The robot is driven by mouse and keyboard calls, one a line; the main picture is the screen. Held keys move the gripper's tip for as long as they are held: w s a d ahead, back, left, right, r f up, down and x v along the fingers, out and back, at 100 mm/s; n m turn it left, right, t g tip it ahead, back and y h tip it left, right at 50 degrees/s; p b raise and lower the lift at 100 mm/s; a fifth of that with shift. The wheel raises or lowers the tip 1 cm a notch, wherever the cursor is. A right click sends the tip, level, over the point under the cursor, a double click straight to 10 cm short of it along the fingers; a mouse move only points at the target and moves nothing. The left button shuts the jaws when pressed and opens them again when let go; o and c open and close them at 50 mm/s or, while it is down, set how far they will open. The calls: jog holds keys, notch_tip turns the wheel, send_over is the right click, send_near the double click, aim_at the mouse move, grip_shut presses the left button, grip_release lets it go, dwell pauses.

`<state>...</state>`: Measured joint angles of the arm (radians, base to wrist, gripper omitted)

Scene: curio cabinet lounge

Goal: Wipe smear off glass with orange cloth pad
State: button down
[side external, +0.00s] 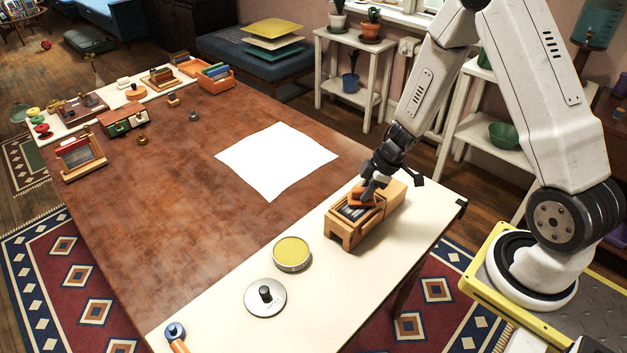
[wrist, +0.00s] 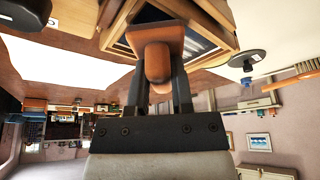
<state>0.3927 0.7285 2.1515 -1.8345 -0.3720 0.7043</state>
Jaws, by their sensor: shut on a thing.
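My gripper (side external: 372,187) is shut on the orange cloth pad (side external: 361,199), at the wooden box on the pale strip of the table. In the wrist view the pad (wrist: 170,32) sits between the two dark fingers (wrist: 157,68). The wooden box (side external: 341,236) is open at its near end and shows dark, glassy strips inside; it also shows in the wrist view (wrist: 113,32). The pad is at the box's opening; I cannot tell whether it touches the glass. I cannot make out a smear. A wood-framed grey pane (side external: 79,156) stands at the table's far left.
A yellow-topped round tin (side external: 292,252) and a metal disc with a black knob (side external: 265,296) lie left of the box. A white sheet (side external: 277,160) lies mid-table. Several small items crowd the far left edge. The brown tabletop between is mostly clear.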

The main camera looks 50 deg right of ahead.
aim_at(345, 213)
jog(key=shift+s+a+f, duration=0.1)
jog(key=shift+a, duration=0.35)
jog(key=shift+s+a+f, duration=0.1)
jog(key=shift+a, duration=0.3)
jog(key=shift+a, duration=1.9)
jog(key=shift+r, duration=0.2)
jog(key=shift+w+d+r, duration=0.1)
jog(key=shift+w+r, duration=0.05)
jog(key=shift+r, duration=2.85)
jog(key=shift+r, duration=1.5)
jog(key=shift+f, duration=0.2)
